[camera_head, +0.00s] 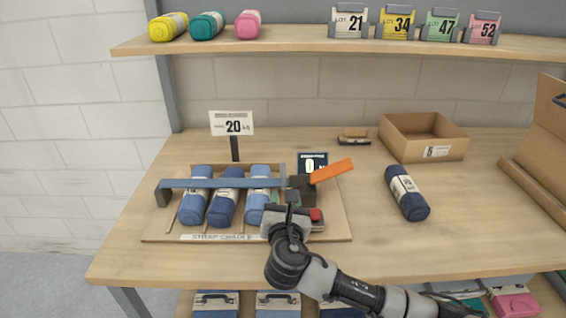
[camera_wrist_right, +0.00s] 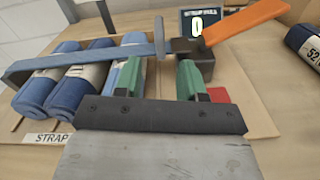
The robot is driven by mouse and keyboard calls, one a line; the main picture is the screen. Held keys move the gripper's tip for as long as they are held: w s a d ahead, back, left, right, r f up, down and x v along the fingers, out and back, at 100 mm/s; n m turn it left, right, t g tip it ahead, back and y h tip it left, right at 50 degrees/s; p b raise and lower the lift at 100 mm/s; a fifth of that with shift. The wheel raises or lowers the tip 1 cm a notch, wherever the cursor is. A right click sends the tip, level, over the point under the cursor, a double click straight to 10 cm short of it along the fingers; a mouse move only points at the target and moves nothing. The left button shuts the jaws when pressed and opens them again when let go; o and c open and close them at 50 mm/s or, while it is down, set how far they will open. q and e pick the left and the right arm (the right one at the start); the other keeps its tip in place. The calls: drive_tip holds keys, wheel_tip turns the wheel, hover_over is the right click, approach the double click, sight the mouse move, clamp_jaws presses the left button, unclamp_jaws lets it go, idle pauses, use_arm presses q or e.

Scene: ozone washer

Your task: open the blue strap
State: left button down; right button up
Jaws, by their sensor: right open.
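The blue strap (camera_head: 222,183) lies across three blue rolls (camera_head: 227,197) in the strap cradle (camera_head: 160,226). It runs from a dark block (camera_head: 163,194) at the left to an upright tab near the dark buckle block (camera_head: 302,187). An orange lever (camera_head: 332,171) on the buckle is tilted up to the right. My right gripper (camera_wrist_right: 157,79) is open, with green fingertips apart, just in front of the strap's right end. Its contact with the strap cannot be told. My left gripper is not in view.
A small display (camera_head: 313,162) reading 0 stands behind the buckle. A red button (camera_head: 316,214) is beside my gripper. Another blue roll (camera_head: 407,192) lies to the right, before an open cardboard box (camera_head: 423,135). A sign reading 20 (camera_head: 232,124) stands behind the rolls.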

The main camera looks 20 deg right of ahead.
sight(284, 178)
drive_tip(key=w, duration=0.2)
drive_tip(key=w+d+r, duration=0.1)
drive_tip(key=shift+w, duration=0.2)
drive_tip(key=x, duration=0.3)
drive_tip(key=shift+w+f+p, duration=0.15)
drive_tip(key=shift+w+p, duration=0.1)
drive_tip(key=shift+p, duration=0.1)
drive_tip(key=x, duration=0.2)
drive_tip(key=shift+w+d, duration=0.1)
drive_tip(key=shift+w, duration=0.2)
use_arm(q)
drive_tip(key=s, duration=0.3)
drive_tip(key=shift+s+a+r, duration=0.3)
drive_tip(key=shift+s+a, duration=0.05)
use_arm(e)
clamp_jaws()
